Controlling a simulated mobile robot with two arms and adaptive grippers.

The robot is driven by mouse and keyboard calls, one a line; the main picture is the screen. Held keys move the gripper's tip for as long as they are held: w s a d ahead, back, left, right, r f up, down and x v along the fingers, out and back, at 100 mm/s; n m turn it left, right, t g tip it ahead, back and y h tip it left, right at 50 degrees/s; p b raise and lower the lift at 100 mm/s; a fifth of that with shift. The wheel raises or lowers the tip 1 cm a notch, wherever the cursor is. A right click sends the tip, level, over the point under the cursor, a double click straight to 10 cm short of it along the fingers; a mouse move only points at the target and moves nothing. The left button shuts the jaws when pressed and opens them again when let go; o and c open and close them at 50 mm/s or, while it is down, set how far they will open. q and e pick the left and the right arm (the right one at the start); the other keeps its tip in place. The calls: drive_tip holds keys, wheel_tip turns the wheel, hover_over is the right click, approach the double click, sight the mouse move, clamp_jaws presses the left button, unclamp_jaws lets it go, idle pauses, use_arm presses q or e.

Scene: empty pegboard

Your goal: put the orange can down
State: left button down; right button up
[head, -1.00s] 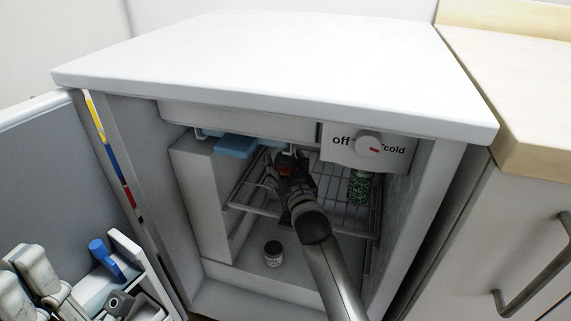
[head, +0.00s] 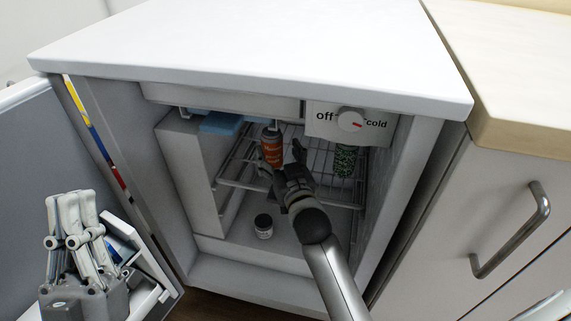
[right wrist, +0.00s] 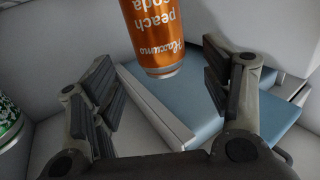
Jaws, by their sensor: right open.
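The orange can (head: 271,147) stands upright on the wire shelf inside the small fridge. It also shows in the right wrist view (right wrist: 155,38), upside down in the picture, with its far end cut off by the frame edge. My right gripper (head: 283,163) is open in front of the can, its fingers spread and apart from it. In the right wrist view the can lies between and beyond the open fingertips (right wrist: 158,70). My left gripper (head: 72,215) is at the lower left by the open fridge door, pointing up, empty; its opening is unclear.
A green can (head: 345,160) stands to the right on the wire shelf (head: 237,178). A dark-lidded jar (head: 263,226) stands on the fridge floor. The dial panel (head: 350,120) hangs above.

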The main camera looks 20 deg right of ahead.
drive_tip(key=s+p, duration=0.1)
drive_tip(key=s, duration=0.4)
drive_tip(key=shift+a, duration=0.1)
use_arm(q)
drive_tip(key=w+f+g, duration=0.1)
drive_tip(key=w+f+g+y, duration=0.1)
drive_tip(key=f, duration=0.1)
drive_tip(key=w+f+g, duration=0.1)
drive_tip(key=w, duration=0.1)
drive_tip(key=shift+d+f, duration=0.15)
drive_tip(key=shift+d, duration=0.1)
use_arm(e)
drive_tip(key=s+a+r+n+t+y, duration=0.1)
drive_tip(key=s+a+r+t+y, duration=0.1)
drive_tip(key=s+r, duration=0.5)
drive_tip(key=s+a+r+n+t+y, duration=0.2)
drive_tip(key=s+a+r+t+y, duration=0.1)
drive_tip(key=s+r, duration=0.5)
drive_tip(key=shift+s+a+r+n+t+y, duration=0.25)
drive_tip(key=shift+a+r+y, duration=0.25)
drive_tip(key=shift+r+y, duration=0.6)
drive_tip(key=shift+f, duration=0.15)
